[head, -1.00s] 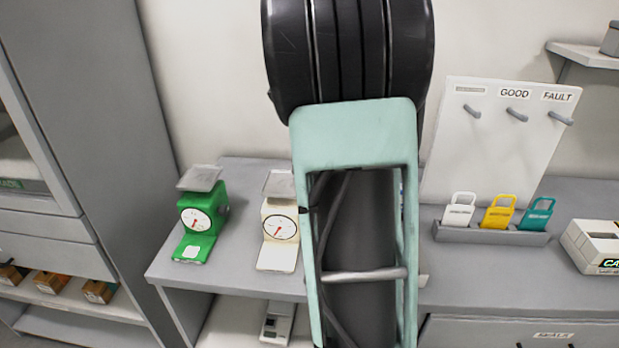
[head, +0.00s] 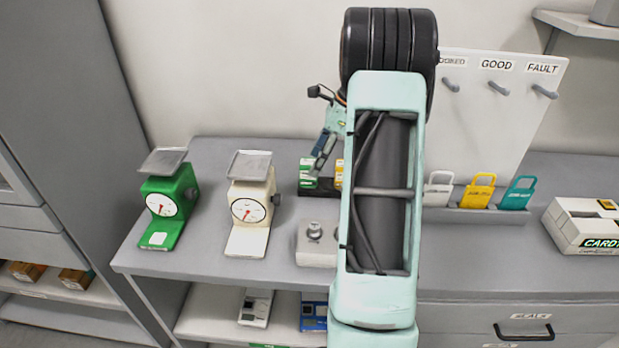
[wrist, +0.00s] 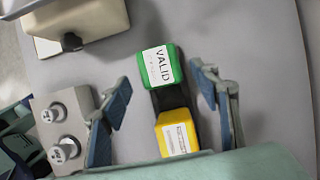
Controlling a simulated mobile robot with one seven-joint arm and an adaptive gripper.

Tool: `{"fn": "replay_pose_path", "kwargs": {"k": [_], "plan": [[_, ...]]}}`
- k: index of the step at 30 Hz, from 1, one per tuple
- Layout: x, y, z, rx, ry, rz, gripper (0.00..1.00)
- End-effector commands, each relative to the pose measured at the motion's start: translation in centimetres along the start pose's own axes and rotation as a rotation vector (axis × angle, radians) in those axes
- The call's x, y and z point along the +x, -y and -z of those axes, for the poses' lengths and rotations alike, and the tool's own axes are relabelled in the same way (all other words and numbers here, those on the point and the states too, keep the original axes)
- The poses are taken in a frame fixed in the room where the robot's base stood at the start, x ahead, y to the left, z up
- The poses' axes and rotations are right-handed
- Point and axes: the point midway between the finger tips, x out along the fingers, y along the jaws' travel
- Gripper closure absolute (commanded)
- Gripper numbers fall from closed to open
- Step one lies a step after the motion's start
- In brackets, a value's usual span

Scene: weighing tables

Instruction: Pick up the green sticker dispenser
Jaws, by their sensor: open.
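The green sticker dispenser (head: 307,174) sits in a dark holder on the grey table, partly behind my gripper in the head view. In the wrist view the green dispenser (wrist: 161,66) carries a white VALID label. Beside it in the same holder is a yellow dispenser (wrist: 178,132). My gripper (head: 323,158) is open and empty above the dispensers. In the wrist view my gripper (wrist: 163,98) has one finger to the left of the dispensers and one to the right. The height of the fingertips above them is hard to tell.
A cream scale (head: 250,205) and a green scale (head: 166,203) stand to the left. A grey block with round weights (head: 316,245) is in front of the dispensers. White, yellow and teal tags (head: 480,192) stand to the right, near a card box (head: 590,226).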

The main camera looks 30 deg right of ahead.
Motion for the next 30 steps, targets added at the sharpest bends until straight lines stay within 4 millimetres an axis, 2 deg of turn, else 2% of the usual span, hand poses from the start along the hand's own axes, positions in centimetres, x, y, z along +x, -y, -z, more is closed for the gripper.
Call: {"fn": "replay_pose_path", "kwargs": {"k": [5, 12, 21, 23, 30], "plan": [[1.5, 0.0, -0.1, -0.001, 0.0, -0.003, 0.44], [5.0, 0.1, -0.1, -0.001, 0.0, -0.003, 0.44], [5.6, 0.2, -0.1, -0.002, -0.001, 0.0, 0.44], [5.6, 0.2, -0.1, -0.002, -0.001, 0.0, 0.48], [5.6, 0.2, -0.1, -0.002, -0.001, 0.0, 0.74]]}}
